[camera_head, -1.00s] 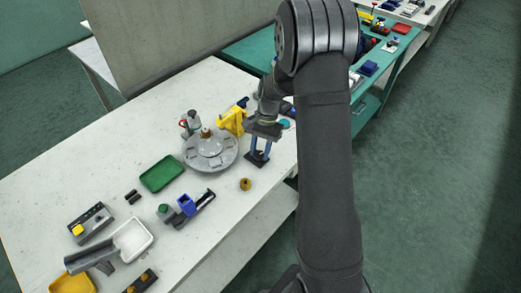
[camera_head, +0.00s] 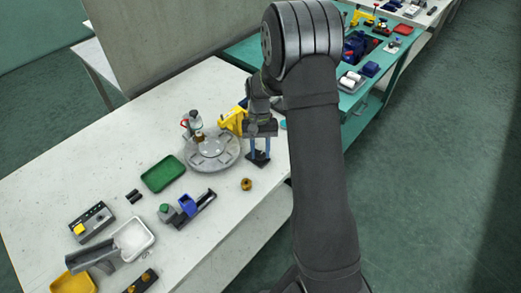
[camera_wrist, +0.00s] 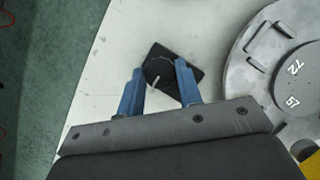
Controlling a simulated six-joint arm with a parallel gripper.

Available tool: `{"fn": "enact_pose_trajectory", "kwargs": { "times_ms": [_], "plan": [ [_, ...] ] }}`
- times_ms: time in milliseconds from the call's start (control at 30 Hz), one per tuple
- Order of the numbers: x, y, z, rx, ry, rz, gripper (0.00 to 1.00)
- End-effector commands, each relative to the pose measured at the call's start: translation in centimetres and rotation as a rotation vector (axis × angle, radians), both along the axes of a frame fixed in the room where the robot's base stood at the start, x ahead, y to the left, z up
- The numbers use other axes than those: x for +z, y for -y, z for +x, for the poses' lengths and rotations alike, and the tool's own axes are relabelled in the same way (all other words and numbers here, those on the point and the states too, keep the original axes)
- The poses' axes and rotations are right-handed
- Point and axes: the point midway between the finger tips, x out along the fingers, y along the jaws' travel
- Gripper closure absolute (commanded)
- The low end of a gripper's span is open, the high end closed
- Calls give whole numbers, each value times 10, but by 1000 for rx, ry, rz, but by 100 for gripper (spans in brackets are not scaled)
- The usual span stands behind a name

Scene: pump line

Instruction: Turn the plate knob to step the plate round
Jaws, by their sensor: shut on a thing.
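The plate knob (camera_wrist: 157,70) is a round black knob with a pale pointer mark, on a dark square base (camera_wrist: 193,72). In the head view the dark base (camera_head: 258,162) sits on the bench, just right of the plate. My gripper (camera_wrist: 160,75) points down with one blue finger on each side of the knob, shut on it. In the head view my gripper (camera_head: 260,149) hides most of the knob. The round grey plate (camera_head: 212,162) has raised frames; in the wrist view the plate (camera_wrist: 238,75) shows numbers 72 and 57 on its hub.
A yellow fixture (camera_head: 232,121) stands behind the plate, close to my gripper. A grey post with a red part (camera_head: 192,122) stands at its back left. A brass piece (camera_head: 246,184) lies in front of the knob. A green tray (camera_head: 163,174) is left.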

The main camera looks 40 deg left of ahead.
Motion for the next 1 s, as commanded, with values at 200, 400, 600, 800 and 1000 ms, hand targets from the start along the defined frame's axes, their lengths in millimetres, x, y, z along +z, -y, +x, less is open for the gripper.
{"fn": "enact_pose_trajectory", "kwargs": {
  "times_ms": [200,400,600,800,1000],
  "plan": [
    [-1,1,0,0,-1,-2,91],
    [-1,1,0,0,-1,-2,50],
    [0,0,0,0,-1,-1,47],
    [6,-2,2,0,1,1,47],
    [38,-12,12,-1,4,5,47]
  ]
}}
